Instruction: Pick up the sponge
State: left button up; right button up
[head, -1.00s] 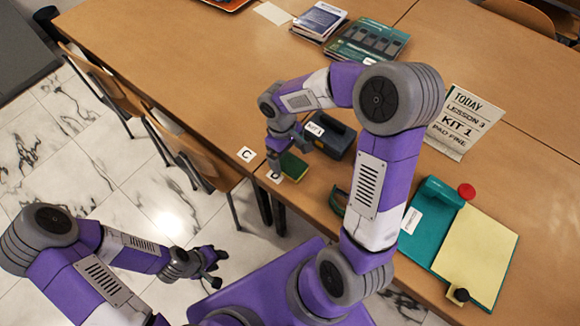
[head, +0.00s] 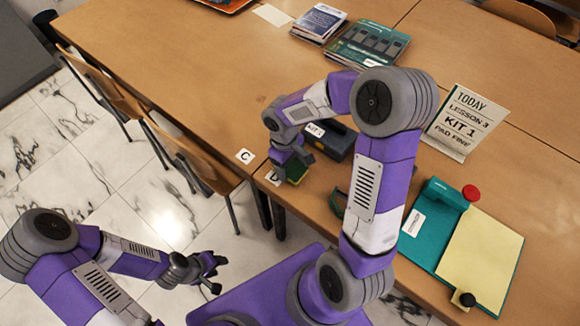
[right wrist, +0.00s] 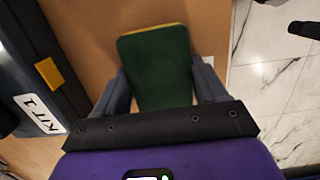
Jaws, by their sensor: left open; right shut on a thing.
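The sponge (head: 297,169) is green with a yellow layer and lies at the table's front edge, next to the card marked D. In the right wrist view the sponge (right wrist: 158,68) sits between the two fingers with its green face toward the camera. My right gripper (head: 291,171) is shut on it, and its fingers (right wrist: 160,88) touch both sides. I cannot tell whether the sponge is clear of the table top. My left gripper (head: 212,272) is open and empty, out over the floor in front of the table.
A dark case labelled KIT 1 (head: 338,143) stands close beside the sponge; its label (right wrist: 40,115) shows in the wrist view. A teal board with a yellow pad (head: 482,255) lies at the right. A TODAY sign (head: 463,122) stands behind it.

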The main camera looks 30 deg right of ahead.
notch_tip(320, 180, up, 10)
jog(key=p, duration=0.3)
jog(key=shift+p, duration=0.4)
jog(key=o, duration=0.5)
jog(key=c, duration=0.4)
